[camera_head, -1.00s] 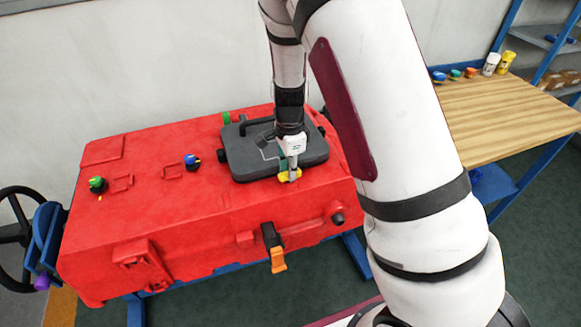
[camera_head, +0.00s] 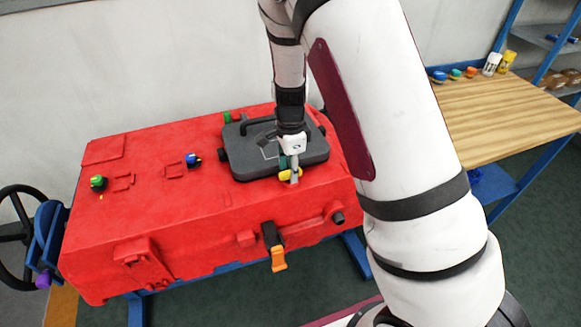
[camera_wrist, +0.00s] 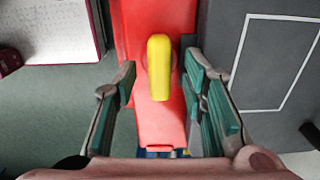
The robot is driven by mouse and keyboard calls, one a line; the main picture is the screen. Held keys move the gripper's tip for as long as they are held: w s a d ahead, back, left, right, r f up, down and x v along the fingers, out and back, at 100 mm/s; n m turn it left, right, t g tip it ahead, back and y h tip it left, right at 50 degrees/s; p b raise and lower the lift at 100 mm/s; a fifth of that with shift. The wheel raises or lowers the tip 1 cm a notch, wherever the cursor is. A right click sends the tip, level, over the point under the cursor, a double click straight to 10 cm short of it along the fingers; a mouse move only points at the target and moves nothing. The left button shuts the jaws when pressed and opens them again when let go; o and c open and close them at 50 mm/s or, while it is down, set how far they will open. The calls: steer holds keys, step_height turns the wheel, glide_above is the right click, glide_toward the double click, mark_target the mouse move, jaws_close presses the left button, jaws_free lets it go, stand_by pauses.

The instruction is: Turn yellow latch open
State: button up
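The yellow latch (camera_wrist: 159,67) is a rounded bar on the red tank top, beside the dark grey lid. In the wrist view it lies lengthwise up and down the picture. In the head view the latch (camera_head: 285,175) is at the lid's front edge, partly hidden by my gripper (camera_head: 291,168). In the wrist view my gripper (camera_wrist: 165,85) is open, with one green-padded finger on each side of the latch. Gaps show between both fingers and the latch, so neither visibly touches it.
The dark grey lid (camera_head: 252,164) lies close to the right finger. The red tank (camera_head: 150,215) also carries a green knob (camera_head: 97,183), a blue knob (camera_head: 192,160) and an orange-handled latch (camera_head: 278,259). A wooden table (camera_head: 500,115) stands at the right.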

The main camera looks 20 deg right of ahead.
step_height(320, 180, up, 12)
stand_by(0.6)
steer(key=s+r+n+t+y, duration=0.1)
steer(key=s+r+n+t, duration=0.1)
steer(key=s+r+n, duration=0.9)
steer(key=s+r+n+t+h, duration=0.1)
steer(key=s+r+n, duration=0.4)
steer(key=s, duration=1)
steer(key=shift+s+d+r+n+t, duration=0.15)
steer(key=shift+r+n+t, duration=0.05)
steer(key=shift+n+t, duration=0.8)
